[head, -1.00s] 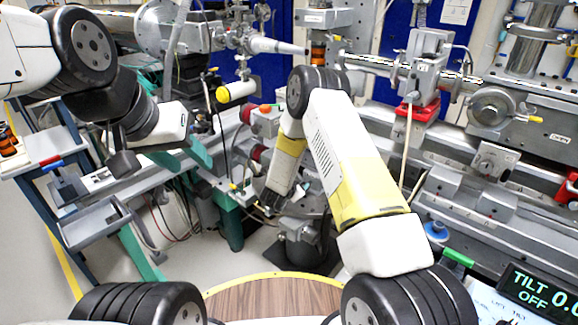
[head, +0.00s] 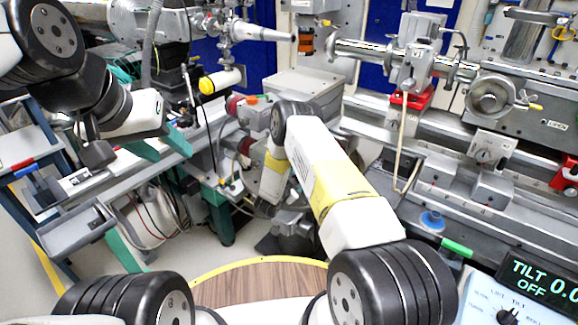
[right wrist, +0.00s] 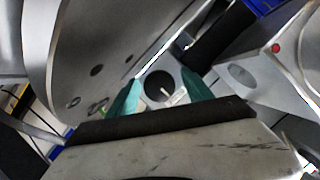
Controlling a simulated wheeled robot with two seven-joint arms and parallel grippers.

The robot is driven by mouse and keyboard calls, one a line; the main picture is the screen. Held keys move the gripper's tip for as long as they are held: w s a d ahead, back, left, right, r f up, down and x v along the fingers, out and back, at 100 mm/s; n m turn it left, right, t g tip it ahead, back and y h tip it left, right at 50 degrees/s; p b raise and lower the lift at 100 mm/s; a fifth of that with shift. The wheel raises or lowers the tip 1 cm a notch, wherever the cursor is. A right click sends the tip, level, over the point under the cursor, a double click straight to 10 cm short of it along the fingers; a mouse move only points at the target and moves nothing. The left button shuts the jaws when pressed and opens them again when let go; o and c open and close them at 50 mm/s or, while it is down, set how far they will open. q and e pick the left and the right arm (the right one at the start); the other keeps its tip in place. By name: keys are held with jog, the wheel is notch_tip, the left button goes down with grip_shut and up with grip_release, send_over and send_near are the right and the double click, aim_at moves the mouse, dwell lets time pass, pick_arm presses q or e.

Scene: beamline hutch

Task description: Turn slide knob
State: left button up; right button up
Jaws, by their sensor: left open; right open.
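In the right wrist view, a dark round knob-like part (right wrist: 160,86) with a pale mark sits between the teal fingers of my right gripper (right wrist: 160,98). The fingers are apart, one on each side; I cannot tell whether they touch it, or whether it is the slide knob. In the head view my right arm bends down near the centre, and its fingers cannot be made out.
A handwheel (head: 491,97) and a lathe-like rail bed stand at the right. A tilt display (head: 541,285) is at the lower right. A grey tray (head: 75,232) is at the left. A wood-topped round surface (head: 262,283) lies in front.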

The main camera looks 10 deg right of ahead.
jog(key=shift+c, duration=0.5)
grip_shut()
jog(key=n+g+h, duration=0.1)
jog(key=n, duration=0.2)
jog(key=shift+g, duration=0.3)
jog(key=n+g+h, duration=0.2)
jog(key=n, duration=0.2)
jog(key=n+g+h, duration=0.1)
jog(key=n+h, duration=0.2)
jog(key=n, duration=0.1)
jog(key=shift+f+n, duration=0.1)
jog(key=shift+n, duration=0.3)
jog(key=n+h, duration=0.2)
jog(key=n, duration=0.1)
jog(key=shift+n+g, duration=0.4)
jog(key=shift+w, duration=0.1)
